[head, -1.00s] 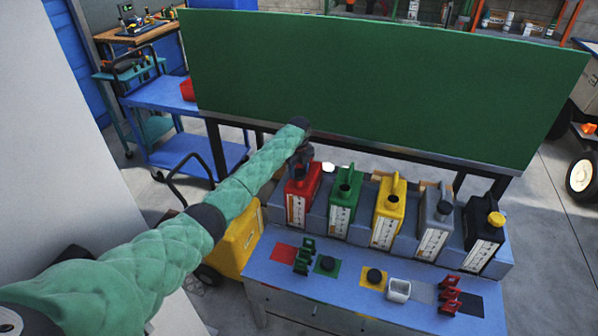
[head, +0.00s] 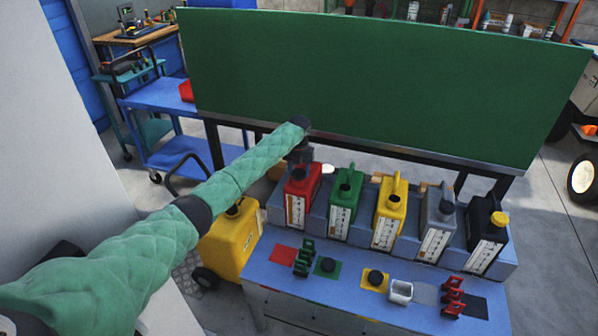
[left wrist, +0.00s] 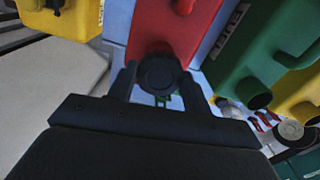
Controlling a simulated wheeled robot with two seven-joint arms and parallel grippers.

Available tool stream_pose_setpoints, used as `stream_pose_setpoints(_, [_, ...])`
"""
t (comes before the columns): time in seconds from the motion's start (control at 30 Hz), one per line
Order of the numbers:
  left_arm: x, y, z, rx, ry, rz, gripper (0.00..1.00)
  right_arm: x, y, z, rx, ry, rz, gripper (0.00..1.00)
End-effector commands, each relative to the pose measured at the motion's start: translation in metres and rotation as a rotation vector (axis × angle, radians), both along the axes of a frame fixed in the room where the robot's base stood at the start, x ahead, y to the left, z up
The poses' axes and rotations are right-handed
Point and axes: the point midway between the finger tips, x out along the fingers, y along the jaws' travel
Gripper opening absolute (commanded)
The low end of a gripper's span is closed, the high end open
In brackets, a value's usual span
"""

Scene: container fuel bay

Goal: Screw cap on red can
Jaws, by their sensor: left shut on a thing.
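The red can (head: 299,204) stands at the left end of the row of cans on the workbench. My left gripper (head: 298,170) reaches down over its top from the left. In the left wrist view, the two fingers of my left gripper (left wrist: 157,78) are shut on a round black cap (left wrist: 159,73), one finger on each side. The cap lies over the spout of the red can (left wrist: 178,22), and the spout itself is hidden beneath it. I cannot tell how far the cap is seated. My right gripper is not in view.
Green (head: 343,209), yellow (head: 388,222), grey (head: 433,236) and black (head: 487,240) cans stand to the right. The red square (head: 283,255) is bare. Black caps lie on the green (head: 327,264) and yellow (head: 376,277) squares. A green board (head: 390,85) rises behind.

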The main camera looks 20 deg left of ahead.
Motion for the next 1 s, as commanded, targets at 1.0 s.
stream_pose_setpoints(1.0, [-0.001,0.0,0.003,0.001,0.003,0.591,0.75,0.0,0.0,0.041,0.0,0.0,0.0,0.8])
